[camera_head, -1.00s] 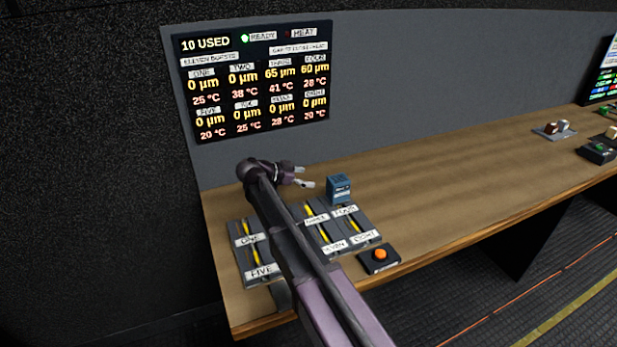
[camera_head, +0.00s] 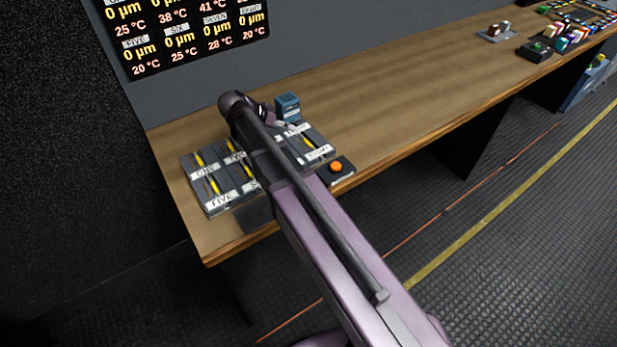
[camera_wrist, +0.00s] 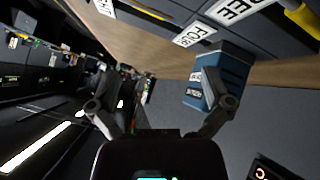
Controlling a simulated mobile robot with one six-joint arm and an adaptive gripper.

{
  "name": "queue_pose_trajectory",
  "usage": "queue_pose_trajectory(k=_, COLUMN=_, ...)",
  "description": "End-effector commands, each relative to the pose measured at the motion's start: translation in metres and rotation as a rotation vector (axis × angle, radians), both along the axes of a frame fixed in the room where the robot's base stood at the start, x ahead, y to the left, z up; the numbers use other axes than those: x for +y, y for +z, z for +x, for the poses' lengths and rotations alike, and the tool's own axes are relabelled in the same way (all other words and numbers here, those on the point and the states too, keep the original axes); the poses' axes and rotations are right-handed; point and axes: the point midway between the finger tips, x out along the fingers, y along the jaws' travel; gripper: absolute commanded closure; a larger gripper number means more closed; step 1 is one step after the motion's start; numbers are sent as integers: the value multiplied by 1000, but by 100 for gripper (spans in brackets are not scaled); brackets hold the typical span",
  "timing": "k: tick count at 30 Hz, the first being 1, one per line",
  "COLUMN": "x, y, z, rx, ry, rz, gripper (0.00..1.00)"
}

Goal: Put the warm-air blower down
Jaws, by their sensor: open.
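The blue box with white labels, which I take to be the warm-air blower (camera_head: 287,106), stands upright on the wooden desk (camera_head: 400,75), just behind the fader panel (camera_head: 222,172). It also shows in the wrist view (camera_wrist: 233,70), partly covered by the right finger. My gripper (camera_wrist: 165,88) is open, with nothing clearly between its fingers. The right finger overlaps the box in the picture; I cannot tell whether they touch. In the head view my gripper (camera_head: 276,119) is by the box, its fingers mostly hidden by my wrist.
An orange button box (camera_head: 336,168) sits at the desk's front edge, right of the faders. A wall screen (camera_head: 185,35) hangs behind the desk. Small switch boxes (camera_head: 497,32) stand far right. The desk middle is clear.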

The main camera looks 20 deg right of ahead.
Motion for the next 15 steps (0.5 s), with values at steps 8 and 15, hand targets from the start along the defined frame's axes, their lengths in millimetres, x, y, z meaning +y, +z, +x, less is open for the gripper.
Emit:
queue_pose_trajectory(k=8, x=-34, y=-35, z=-78, rx=300, ry=240, rz=262, gripper=0)
queue_pose_trajectory(k=15, x=-41, y=-51, z=-128, rx=436, ry=470, rz=458, gripper=0)
